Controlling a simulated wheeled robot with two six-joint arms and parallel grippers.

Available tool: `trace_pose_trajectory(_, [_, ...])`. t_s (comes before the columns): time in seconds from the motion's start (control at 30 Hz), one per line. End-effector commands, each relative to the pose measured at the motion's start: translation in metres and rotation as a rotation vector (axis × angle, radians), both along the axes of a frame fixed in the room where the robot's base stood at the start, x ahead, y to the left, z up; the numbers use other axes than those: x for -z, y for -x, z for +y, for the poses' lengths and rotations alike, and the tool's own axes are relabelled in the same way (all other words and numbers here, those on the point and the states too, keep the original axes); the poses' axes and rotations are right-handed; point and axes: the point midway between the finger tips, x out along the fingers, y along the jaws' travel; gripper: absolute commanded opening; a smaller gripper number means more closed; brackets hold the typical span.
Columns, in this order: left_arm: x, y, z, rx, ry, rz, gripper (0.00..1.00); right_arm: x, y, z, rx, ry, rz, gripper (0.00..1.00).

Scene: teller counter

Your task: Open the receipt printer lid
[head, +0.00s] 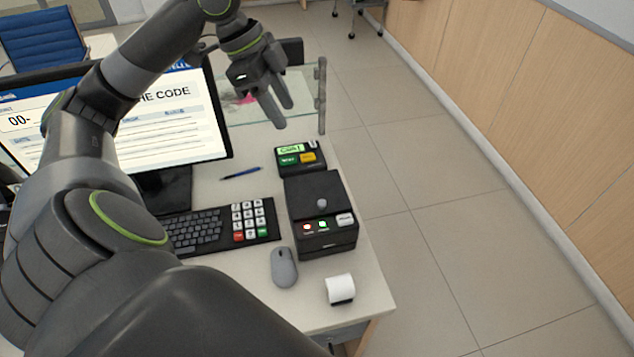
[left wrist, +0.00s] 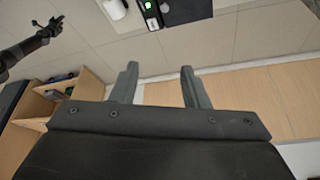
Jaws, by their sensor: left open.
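The receipt printer (head: 337,240) is a dark box on the right part of the counter. Its flat dark lid (head: 315,187) looks shut, with a grey knob (head: 321,203) on top. Lit red and green buttons are on its front. Part of the printer, with a green light, shows at the top of the left wrist view (left wrist: 167,12). My left gripper (head: 285,115) is open and empty, above and beyond the printer, well apart from it. Its two fingers show in the left wrist view (left wrist: 160,70). A dark arm end, seemingly my right gripper (left wrist: 47,30), is small at the upper left there.
A card terminal (head: 301,158) stands right behind the printer. A keyboard (head: 200,230) and mouse (head: 284,267) lie to its left, and a white paper roll (head: 340,289) is in front. A monitor (head: 120,120) and glass panel (head: 270,100) stand behind. A pen (head: 240,173) lies on the counter.

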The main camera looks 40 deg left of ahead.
Motion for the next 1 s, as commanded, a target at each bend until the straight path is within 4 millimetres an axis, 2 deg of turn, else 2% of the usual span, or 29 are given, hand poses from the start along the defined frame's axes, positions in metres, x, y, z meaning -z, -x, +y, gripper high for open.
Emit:
trace_pose_trajectory(0.03, [0.031, 0.0, 0.0, 0.0, 0.0, 0.001, 0.41, 0.03, 0.0, 0.001, 0.0, -0.001, -0.001, 0.36])
trace_pose_trajectory(0.1, [0.049, 0.0, 0.0, 0.0, 0.0, 0.0, 0.41, 0.049, -0.001, 0.002, 0.001, -0.002, -0.001, 0.36])
trace_pose_trajectory(0.3, [0.082, 0.0, 0.0, 0.0, 0.0, 0.0, 0.41, 0.082, -0.004, 0.008, 0.001, -0.01, -0.006, 0.36])
trace_pose_trajectory(0.43, [0.089, 0.0, 0.0, 0.0, 0.0, 0.0, 0.41, 0.09, -0.004, 0.008, 0.001, -0.01, -0.006, 0.36])
trace_pose_trajectory(0.67, [0.101, -0.002, -0.005, 0.002, 0.003, 0.002, 0.41, 0.089, -0.004, 0.004, 0.0, -0.005, -0.005, 0.36])
trace_pose_trajectory(1.0, [0.151, -0.011, -0.024, 0.002, 0.006, 0.002, 0.41, 0.09, -0.002, 0.001, 0.0, -0.001, -0.004, 0.36])
